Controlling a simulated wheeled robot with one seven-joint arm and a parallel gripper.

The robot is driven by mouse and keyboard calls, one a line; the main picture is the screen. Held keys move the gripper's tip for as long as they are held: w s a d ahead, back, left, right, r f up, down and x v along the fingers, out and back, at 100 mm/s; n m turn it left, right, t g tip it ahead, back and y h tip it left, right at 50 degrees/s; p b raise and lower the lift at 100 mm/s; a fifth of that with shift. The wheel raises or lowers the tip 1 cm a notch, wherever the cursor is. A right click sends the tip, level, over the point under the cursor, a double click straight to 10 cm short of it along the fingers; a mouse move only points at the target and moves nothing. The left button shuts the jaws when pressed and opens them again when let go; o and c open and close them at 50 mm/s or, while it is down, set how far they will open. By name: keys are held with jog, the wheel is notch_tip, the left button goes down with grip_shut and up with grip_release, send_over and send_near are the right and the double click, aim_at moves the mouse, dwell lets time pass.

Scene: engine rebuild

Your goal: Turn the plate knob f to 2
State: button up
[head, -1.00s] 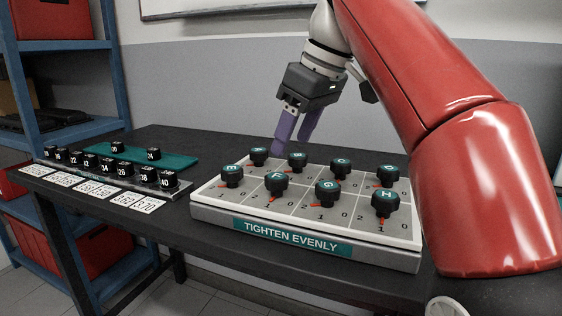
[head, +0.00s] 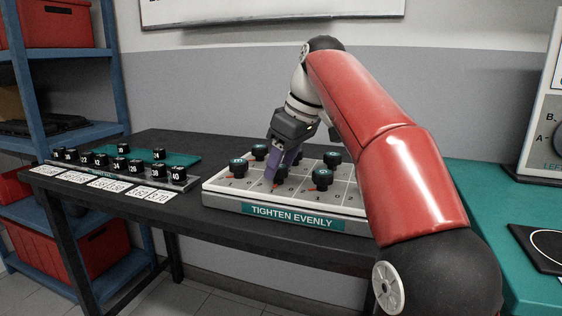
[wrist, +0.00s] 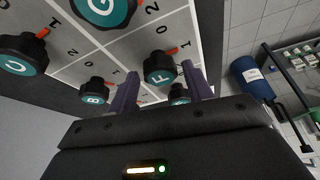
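The plate (head: 345,212) is a light grey panel marked "TIGHTEN EVENLY", with black knobs and printed digits. Knob F (wrist: 160,69) is black with a teal lettered cap. In the wrist view it sits between my gripper's fingertips (wrist: 159,82), which are apart; I cannot tell whether they touch it. Its red pointer (wrist: 171,51) appears to be near the digit 1. In the head view my gripper (head: 284,168) is down at the plate, and its purple fingers partly hide knob F (head: 282,174).
Knob G (head: 322,179) and knob B (wrist: 95,91) stand close to F. Another knob (head: 237,167) is left of it in the head view. My arm covers the plate's right end. A rack of numbered black pieces (head: 120,165) and white cards lies left; a teal bench (head: 480,195) is right.

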jog(key=c, duration=0.7)
jog(key=shift+m, duration=0.3)
jog(key=m+h, duration=0.1)
jog(key=m, duration=0.1)
jog(key=m+t, duration=0.1)
jog(key=m, duration=0.2)
jog(key=shift+s+a+t+h, duration=0.2)
jog(key=shift+t+h, duration=0.1)
jog(key=shift+h, duration=0.1)
jog(key=m+h, duration=0.1)
jog(key=m, duration=0.2)
jog(key=m+h, duration=0.1)
jog(key=m, duration=0.2)
jog(key=shift+a+t, duration=0.15)
jog(key=shift+t, duration=0.15)
jog(key=o, duration=1)
jog(key=shift+c, duration=0.2)
